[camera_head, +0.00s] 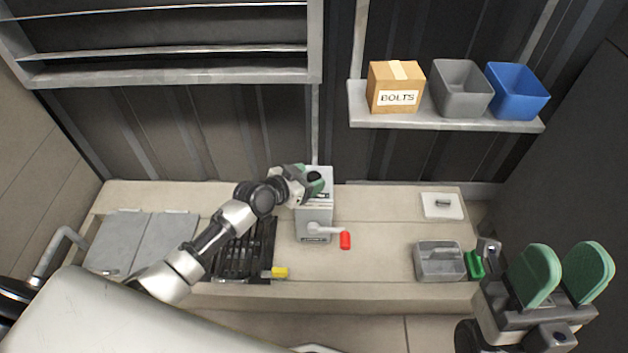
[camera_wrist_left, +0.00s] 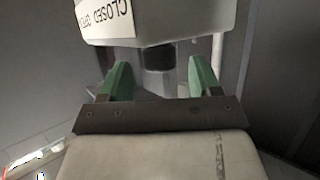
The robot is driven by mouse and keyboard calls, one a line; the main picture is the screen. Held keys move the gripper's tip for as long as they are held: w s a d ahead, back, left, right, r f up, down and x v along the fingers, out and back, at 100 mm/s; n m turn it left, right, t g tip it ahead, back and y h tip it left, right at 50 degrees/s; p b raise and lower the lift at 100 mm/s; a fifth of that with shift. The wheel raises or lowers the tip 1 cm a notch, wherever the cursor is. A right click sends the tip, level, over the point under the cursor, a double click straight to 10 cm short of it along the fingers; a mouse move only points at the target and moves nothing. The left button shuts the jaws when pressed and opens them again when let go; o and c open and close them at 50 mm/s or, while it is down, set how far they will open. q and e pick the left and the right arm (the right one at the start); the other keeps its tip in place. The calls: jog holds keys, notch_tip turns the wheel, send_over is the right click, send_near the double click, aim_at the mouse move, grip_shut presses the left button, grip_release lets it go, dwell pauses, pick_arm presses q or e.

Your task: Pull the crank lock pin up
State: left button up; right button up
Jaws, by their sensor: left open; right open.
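The grey pump box (camera_head: 315,222) stands on the bench, with a crank (camera_head: 322,230) ending in a red handle (camera_head: 345,240) at its front. My left gripper (camera_head: 308,181) is at the top of the box and partly covers it. In the left wrist view, the open green fingers (camera_wrist_left: 160,75) stand either side of a dark round piece (camera_wrist_left: 158,58), which may be the lock pin. A grey block with a "CLOSED" label (camera_wrist_left: 108,18) lies just beyond. Contact cannot be told. My right gripper (camera_head: 562,272) is open and empty at the lower right.
A black grate (camera_head: 243,250) with a yellow piece (camera_head: 280,272) lies left of the pump. A grey caddy (camera_head: 439,262) and a white plate (camera_head: 442,206) are to the right. A wall shelf (camera_head: 440,121) holds a bolts box and two bins. Bench between pump and caddy is clear.

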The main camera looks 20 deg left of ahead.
aim_at(314, 175)
pick_arm(q)
jog(key=shift+b+x, duration=0.3)
jog(key=shift+x, duration=1)
grip_shut()
notch_tip(314, 175, up, 3)
jog(key=p, duration=0.3)
jog(key=shift+r, duration=0.1)
grip_release()
